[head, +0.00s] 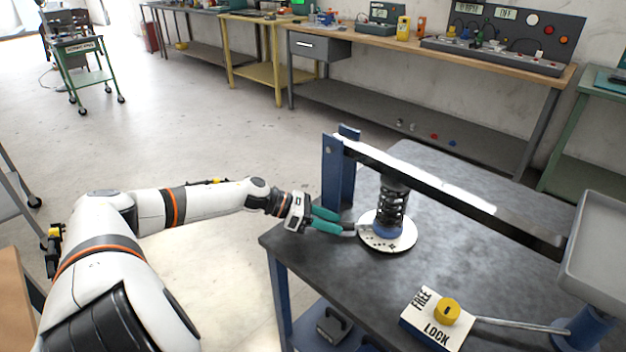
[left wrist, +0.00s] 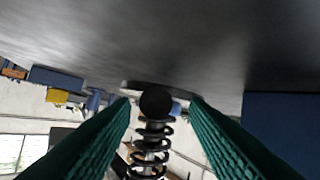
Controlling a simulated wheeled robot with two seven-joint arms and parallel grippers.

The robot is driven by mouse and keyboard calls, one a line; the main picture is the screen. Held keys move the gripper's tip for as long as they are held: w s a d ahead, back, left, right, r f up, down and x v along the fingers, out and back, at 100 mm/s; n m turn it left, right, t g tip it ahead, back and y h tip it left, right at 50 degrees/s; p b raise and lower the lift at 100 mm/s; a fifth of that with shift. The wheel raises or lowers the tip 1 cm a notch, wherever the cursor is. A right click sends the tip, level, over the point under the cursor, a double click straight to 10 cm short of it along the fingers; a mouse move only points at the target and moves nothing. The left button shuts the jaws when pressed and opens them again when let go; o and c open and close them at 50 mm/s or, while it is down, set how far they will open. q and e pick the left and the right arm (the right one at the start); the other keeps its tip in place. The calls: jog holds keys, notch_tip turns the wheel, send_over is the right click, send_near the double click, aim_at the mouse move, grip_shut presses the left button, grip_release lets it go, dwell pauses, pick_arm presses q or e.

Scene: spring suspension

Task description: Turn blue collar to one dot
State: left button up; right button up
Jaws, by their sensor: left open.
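The blue collar (head: 388,231) sits at the foot of an upright black coil spring (head: 391,205). Under it is a round white plate (head: 408,241) with dark dot marks, too small to count. My left gripper (head: 350,228) is open with teal fingers, at the left edge of the plate, pointing at the collar and apart from it. In the left wrist view, the spring (left wrist: 152,150) shows upside down between the open fingers (left wrist: 160,115), with a black round knob in front. A small blue patch (left wrist: 178,107) beside the knob may be the collar. My right gripper is not in view.
A long beam (head: 450,192) runs above the spring from a blue post (head: 338,172) to a grey tray (head: 597,250). A FREE/LOCK block with a yellow knob (head: 447,311) and a rod stands at the front. The dark tabletop (head: 480,255) is clear between them.

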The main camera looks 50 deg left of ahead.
pick_arm(q)
jog(key=v, duration=0.5)
jog(key=shift+s+r+p, duration=0.1)
jog(key=shift+p, duration=0.25)
jog(key=p+v, duration=0.3)
jog(key=v, duration=0.2)
jog(key=shift+s+a+r, duration=0.1)
jog(key=shift+a+r, duration=0.1)
jog(key=shift+r, duration=0.05)
jog(key=shift+s+a+p, duration=0.25)
jog(key=shift+a+p, duration=0.05)
